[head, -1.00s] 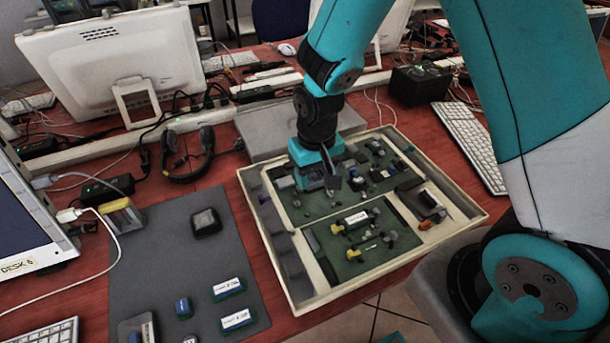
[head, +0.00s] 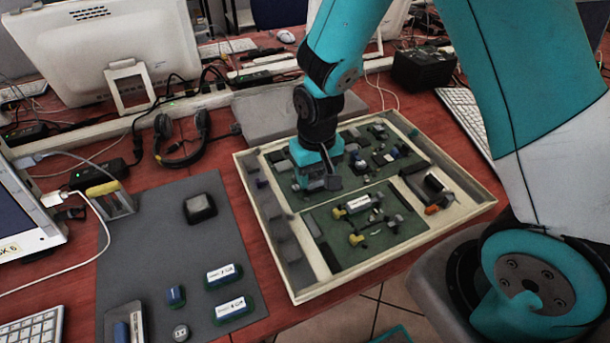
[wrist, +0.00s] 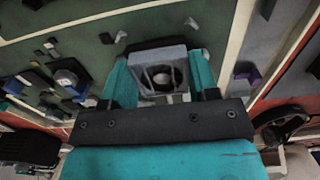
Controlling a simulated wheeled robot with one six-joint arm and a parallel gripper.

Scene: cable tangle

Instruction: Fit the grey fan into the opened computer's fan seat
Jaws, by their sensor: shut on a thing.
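The grey fan (wrist: 162,76) shows between my fingers in the wrist view, a square frame with a round opening. My gripper (wrist: 160,82) is shut on it. In the head view my gripper (head: 318,180) is low over the left part of the opened computer (head: 268,238), a cream tray-like case with green boards. The fan seat cannot be told apart, as my gripper covers that part of the board. I cannot tell whether the fan touches the board.
A grey mat (head: 150,236) on the left holds a dark square block (head: 200,208), several labelled modules and small parts. Headphones (head: 182,140) lie behind it. A monitor (head: 105,50) and a black box (head: 422,72) stand farther back. Raised parts crowd the green boards.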

